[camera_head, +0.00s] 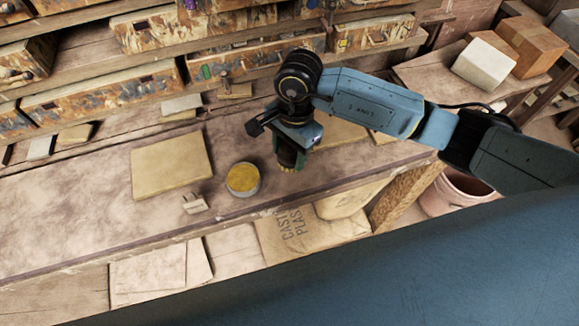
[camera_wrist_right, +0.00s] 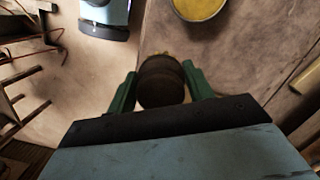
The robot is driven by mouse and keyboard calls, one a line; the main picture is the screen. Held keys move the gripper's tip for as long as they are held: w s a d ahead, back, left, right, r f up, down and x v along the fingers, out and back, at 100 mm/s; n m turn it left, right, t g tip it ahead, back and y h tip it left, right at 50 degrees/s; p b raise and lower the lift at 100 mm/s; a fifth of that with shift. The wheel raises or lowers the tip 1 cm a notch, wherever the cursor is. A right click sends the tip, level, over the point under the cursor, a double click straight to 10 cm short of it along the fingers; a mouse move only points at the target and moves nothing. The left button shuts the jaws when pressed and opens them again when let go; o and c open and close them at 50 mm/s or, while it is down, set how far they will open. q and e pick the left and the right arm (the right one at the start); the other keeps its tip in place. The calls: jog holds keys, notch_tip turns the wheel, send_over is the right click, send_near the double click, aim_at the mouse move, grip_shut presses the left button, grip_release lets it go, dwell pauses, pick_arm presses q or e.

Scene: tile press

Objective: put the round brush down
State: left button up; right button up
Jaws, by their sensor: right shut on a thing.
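The round brush (camera_wrist_right: 162,82) is held between the two green fingers of my right gripper (camera_wrist_right: 160,86), with its dark round handle end toward the camera. In the head view my right gripper (camera_head: 290,155) is over the workbench, to the right of the round tin. The brush's yellowish bristle tips (camera_head: 287,169) show below the fingers and point down. I cannot tell whether the bristles touch the bench. My left gripper is not in view.
A round tin with yellow contents (camera_head: 243,179) stands close to the left of my right gripper. Drawers line the back. A pink bucket (camera_head: 452,193) is below right.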

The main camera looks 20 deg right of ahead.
notch_tip(320, 180, down, 3)
jog(key=shift+r, duration=0.15)
notch_tip(320, 180, down, 4)
jog(key=shift+f+p, duration=0.1)
jog(key=shift+p, duration=0.2)
jog(key=shift+f, duration=0.2)
jog(key=o, duration=0.9)
jog(key=shift+r, duration=0.15)
